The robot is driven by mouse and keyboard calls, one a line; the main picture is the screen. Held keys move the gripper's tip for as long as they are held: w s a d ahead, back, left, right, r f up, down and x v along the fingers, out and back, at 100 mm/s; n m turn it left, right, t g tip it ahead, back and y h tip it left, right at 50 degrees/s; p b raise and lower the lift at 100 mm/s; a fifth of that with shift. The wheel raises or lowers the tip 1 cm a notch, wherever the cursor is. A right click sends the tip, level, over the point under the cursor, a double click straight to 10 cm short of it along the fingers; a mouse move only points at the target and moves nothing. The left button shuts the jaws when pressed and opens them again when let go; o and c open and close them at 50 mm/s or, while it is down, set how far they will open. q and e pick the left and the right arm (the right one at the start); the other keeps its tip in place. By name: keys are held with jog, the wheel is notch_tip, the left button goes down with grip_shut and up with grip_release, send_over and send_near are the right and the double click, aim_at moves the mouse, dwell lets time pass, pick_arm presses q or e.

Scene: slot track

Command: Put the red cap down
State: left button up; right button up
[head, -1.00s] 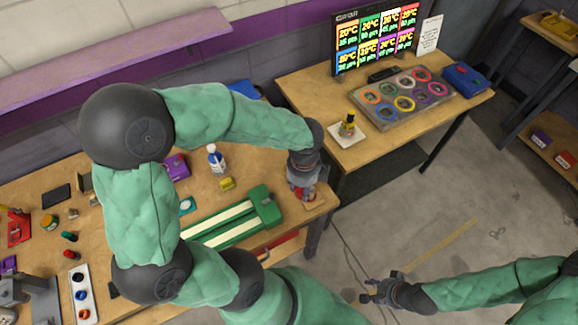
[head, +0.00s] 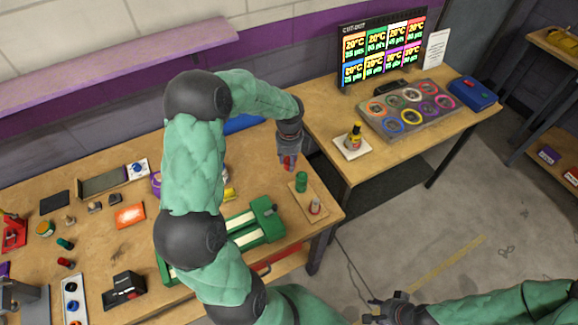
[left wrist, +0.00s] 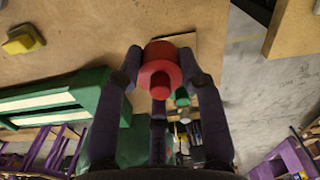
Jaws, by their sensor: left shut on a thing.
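The red cap (left wrist: 160,68) is held between the fingers of my left gripper, in the middle of the left wrist view. In the head view my left gripper (head: 288,162) is shut on it and hangs over the right part of the workbench. A small wooden board (head: 297,203) lies below and to the right of it. On the board stand a green cylinder (head: 301,182) and a pale piece with a reddish top (head: 315,206). My right gripper (head: 376,309) is at the bottom edge, away from the benches; its fingers are too small to read.
A green slot track (head: 265,222) lies left of the board, partly hidden by my left arm. A yellow block (left wrist: 22,39) is near it. A second table at the right holds a bottle (head: 354,136) on a pale tile and a tray of coloured rings (head: 372,121).

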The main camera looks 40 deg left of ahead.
pick_arm(q)
jog(key=w+f, duration=0.1)
jog(key=w+a+f, duration=0.1)
jog(key=f, duration=0.1)
jog(key=a+f, duration=0.1)
jog(key=f, duration=0.1)
jog(key=shift+w+a+b, duration=0.2)
jog(key=shift+w+b, duration=0.2)
jog(key=shift+f+b, duration=0.45)
jog(key=shift+f, duration=1.05)
jog(key=shift+f, duration=0.1)
jog(key=o, duration=0.7)
jog(key=shift+o, duration=0.2)
notch_tip(320, 180, up, 12)
jog(key=p, duration=0.2)
jog(key=shift+p, duration=0.3)
